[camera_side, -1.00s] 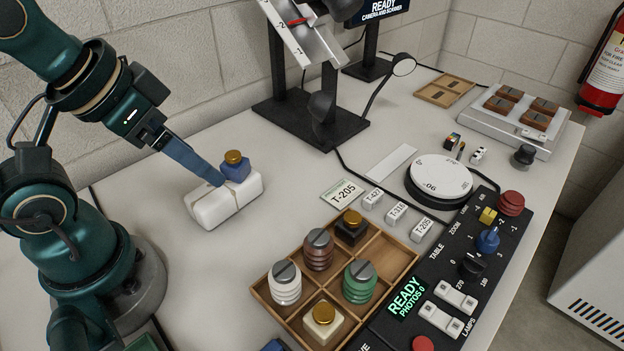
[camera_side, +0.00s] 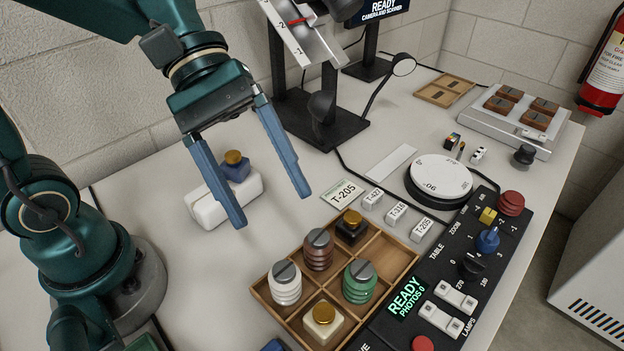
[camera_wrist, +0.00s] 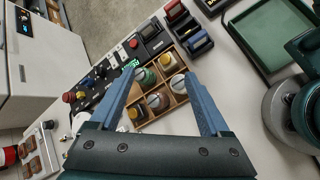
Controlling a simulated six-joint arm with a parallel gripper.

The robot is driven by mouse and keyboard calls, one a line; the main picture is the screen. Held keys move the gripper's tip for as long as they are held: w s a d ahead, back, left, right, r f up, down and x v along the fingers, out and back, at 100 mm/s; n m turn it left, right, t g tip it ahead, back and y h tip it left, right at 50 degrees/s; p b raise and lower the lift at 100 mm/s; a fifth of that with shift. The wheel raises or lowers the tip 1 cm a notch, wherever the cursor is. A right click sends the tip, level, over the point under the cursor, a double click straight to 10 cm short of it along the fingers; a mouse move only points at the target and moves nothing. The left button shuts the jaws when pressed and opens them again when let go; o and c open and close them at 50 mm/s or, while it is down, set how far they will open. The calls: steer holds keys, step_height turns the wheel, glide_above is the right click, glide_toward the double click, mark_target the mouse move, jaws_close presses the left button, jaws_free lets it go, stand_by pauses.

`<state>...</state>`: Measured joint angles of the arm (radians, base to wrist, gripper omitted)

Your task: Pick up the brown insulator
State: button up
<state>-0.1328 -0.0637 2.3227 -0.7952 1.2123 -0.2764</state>
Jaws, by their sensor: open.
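The brown insulator (camera_side: 318,250) is a ribbed brown cylinder with a grey slotted top. It stands upright in a compartment of the wooden tray (camera_side: 262,291), between the white insulator (camera_side: 285,284) and a black block with a gold knob (camera_side: 352,226). My gripper (camera_side: 272,210) is open and empty, above and to the left of the brown insulator, apart from it. In the wrist view, the brown insulator (camera_wrist: 157,101) shows between the two blue fingers of my gripper (camera_wrist: 160,78), with the tray beyond them.
A green insulator (camera_side: 360,281) and a cream block with a gold knob (camera_side: 323,319) share the tray. A control panel (camera_side: 380,328) adjoins it on the right. A white padded block (camera_side: 225,205) carries a blue gold-knobbed piece (camera_side: 235,167). A turntable (camera_side: 440,180) stands behind.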

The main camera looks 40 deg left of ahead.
mark_target(318, 235)
steer(key=shift+w+a+f+n+h, duration=0.15)
steer(key=shift+w+f+n+h, duration=0.7)
steer(key=shift+w+f+n, duration=0.6)
steer(key=shift+w+a+f+n+h, duration=0.2)
steer(key=shift+w+f+n+h, duration=0.6)
steer(key=shift+f+n, duration=0.75)
steer(key=shift+w+a+f+n+h, duration=0.15)
steer(key=shift+w+f+n+h, duration=0.85)
steer(key=shift+f, duration=0.85)
steer(key=f, duration=0.3)
steer(key=shift+w+d, duration=0.1)
steer(key=shift+d, duration=0.1)
steer(key=shift+y+x, duration=0.25)
steer(key=shift+x, duration=1.05)
jaws_close()
